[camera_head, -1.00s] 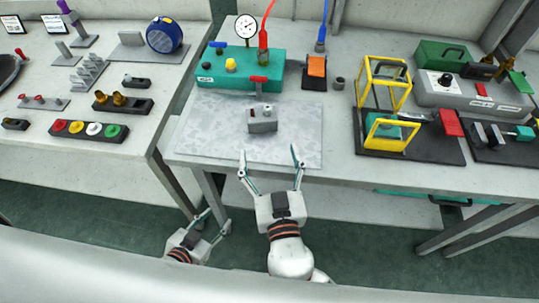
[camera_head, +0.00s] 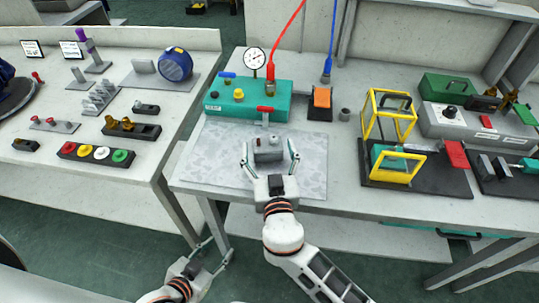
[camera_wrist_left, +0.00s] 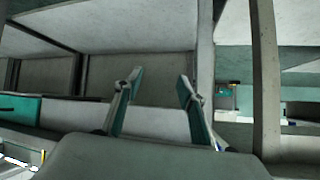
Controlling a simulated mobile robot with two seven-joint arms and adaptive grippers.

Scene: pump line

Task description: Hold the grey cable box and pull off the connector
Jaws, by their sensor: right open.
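The grey cable box (camera_head: 268,154) sits on the pale patterned mat (camera_head: 222,160) at the front of the right table. A small pale piece (camera_head: 273,140) stands on top of it; I cannot tell if this is the connector. My right gripper (camera_head: 269,150) is open, with one finger on each side of the box. I cannot tell whether the fingers touch it. My left gripper (camera_head: 217,251) is low in front of the gap between the tables. In the left wrist view its two fingers (camera_wrist_left: 160,82) stand apart with nothing between them.
Behind the box is a teal unit (camera_head: 222,103) with a red lever (camera_head: 265,109) and a gauge (camera_head: 254,58). Yellow frames (camera_head: 388,117) stand on a black base to the right. The left table (camera_head: 62,178) holds several buttons and fixtures.

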